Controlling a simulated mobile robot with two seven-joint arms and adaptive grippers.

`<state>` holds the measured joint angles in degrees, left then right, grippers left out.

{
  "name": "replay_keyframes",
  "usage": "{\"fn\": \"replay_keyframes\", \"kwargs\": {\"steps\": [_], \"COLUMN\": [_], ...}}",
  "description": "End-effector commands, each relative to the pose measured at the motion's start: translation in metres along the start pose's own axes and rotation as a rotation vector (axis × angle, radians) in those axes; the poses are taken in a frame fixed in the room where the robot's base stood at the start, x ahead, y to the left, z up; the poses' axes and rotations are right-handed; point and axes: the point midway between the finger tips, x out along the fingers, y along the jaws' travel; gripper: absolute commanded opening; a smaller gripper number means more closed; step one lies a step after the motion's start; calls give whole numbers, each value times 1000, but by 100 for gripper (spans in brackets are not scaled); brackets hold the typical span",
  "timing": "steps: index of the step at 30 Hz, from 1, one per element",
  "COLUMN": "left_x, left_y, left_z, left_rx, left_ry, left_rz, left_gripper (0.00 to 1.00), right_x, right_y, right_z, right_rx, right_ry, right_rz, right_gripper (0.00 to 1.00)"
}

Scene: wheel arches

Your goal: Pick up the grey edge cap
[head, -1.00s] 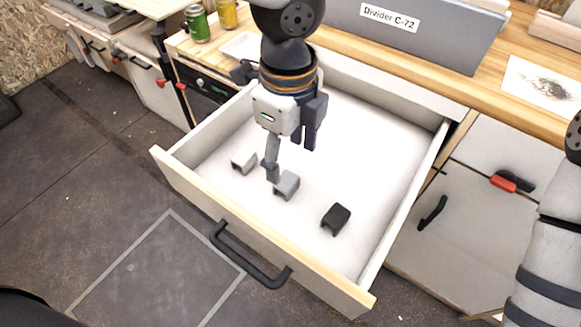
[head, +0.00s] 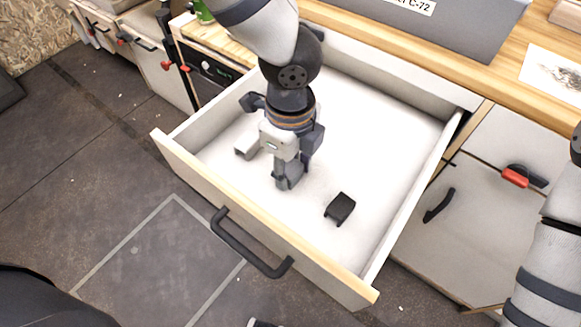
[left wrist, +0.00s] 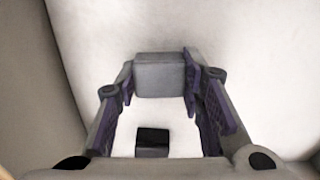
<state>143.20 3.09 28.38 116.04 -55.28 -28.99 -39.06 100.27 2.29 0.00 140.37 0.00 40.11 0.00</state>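The grey edge cap (left wrist: 160,76) is a small block between my left fingertips in the left wrist view. In the head view my left gripper (head: 290,178) is down inside the open drawer and mostly hides this cap. In the left wrist view the fingers of the left gripper (left wrist: 160,85) lie against both sides of the cap, shut on it. I cannot tell whether the cap is off the drawer floor. My right gripper is out of view; only part of my right arm shows at the right edge.
The open drawer (head: 398,215) also holds a black cap (head: 340,208), right of the gripper, and a pale cap (head: 246,148) to the left. The black cap also shows in the left wrist view (left wrist: 153,142).

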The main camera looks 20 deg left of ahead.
Motion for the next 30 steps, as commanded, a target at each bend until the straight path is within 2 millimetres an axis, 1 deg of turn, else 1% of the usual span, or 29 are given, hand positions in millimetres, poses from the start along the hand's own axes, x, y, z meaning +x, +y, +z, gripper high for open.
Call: {"fn": "replay_keyframes", "kwargs": {"steps": [8, 11, 14, 17, 18, 20, 21, 23, 24, 27, 30], "left_x": [-3, -14, -37, -67, -80, -98, -105, -109, -111, -119, -125], "left_y": [0, -1, -2, 19, 27, 40, 50, 67, 76, 95, 109], "left_z": [0, 0, 0, -12, -17, -25, -30, -40, -46, -58, -66], "left_rx": [-1, -2, -2, 2, 3, 2, 4, 5, 4, 2, 1], "left_ry": [1, 0, 2, -5, -6, -5, -7, -8, -3, -1, 0], "left_rz": [-1, -4, -8, -16, -18, -21, -18, -12, -6, 0, 2], "left_gripper": [21, 21, 21, 21, 21, 21, 21, 21, 21, 21, 21], "right_x": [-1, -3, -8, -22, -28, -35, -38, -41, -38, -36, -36], "right_y": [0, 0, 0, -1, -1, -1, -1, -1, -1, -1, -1], "right_z": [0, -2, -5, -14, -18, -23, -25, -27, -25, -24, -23], "right_rx": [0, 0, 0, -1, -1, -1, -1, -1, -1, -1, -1], "right_ry": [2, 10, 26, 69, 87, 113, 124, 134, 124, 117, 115], "right_rz": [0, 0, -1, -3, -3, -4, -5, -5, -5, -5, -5], "right_gripper": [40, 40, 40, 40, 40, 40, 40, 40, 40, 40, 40]}}
